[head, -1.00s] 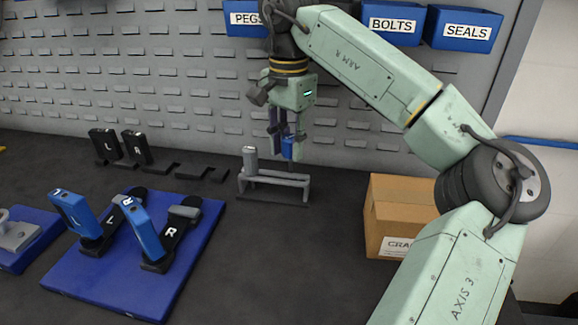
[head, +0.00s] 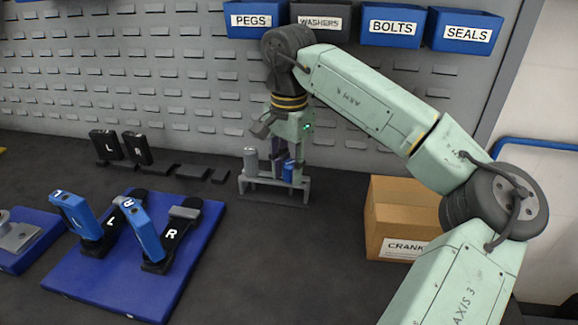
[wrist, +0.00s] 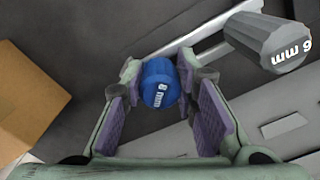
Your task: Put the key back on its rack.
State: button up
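The blue key (wrist: 160,84), marked 8 mm, is between my gripper's fingers; it also shows in the head view (head: 288,171). My gripper (wrist: 162,78) appears shut on it, with the purple pads close against both sides; it also shows in the head view (head: 287,164). The grey rack (head: 262,183) stands on the dark bench, and the key is at its right part. I cannot tell whether the key is seated in it. A grey key (head: 250,161), marked 6 mm (wrist: 268,42), stands upright at the rack's left end.
A cardboard box (head: 400,215) stands right of the rack. A blue board (head: 95,285) with pedal-like parts lies at the left front. Black L and R blocks (head: 121,146) stand behind it. Labelled bins (head: 392,25) hang on the wall. Bench in front of the rack is clear.

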jog(key=o, duration=0.5)
notch_tip(320, 180, up, 13)
jog(key=shift+f, duration=0.1)
dwell(0.4)
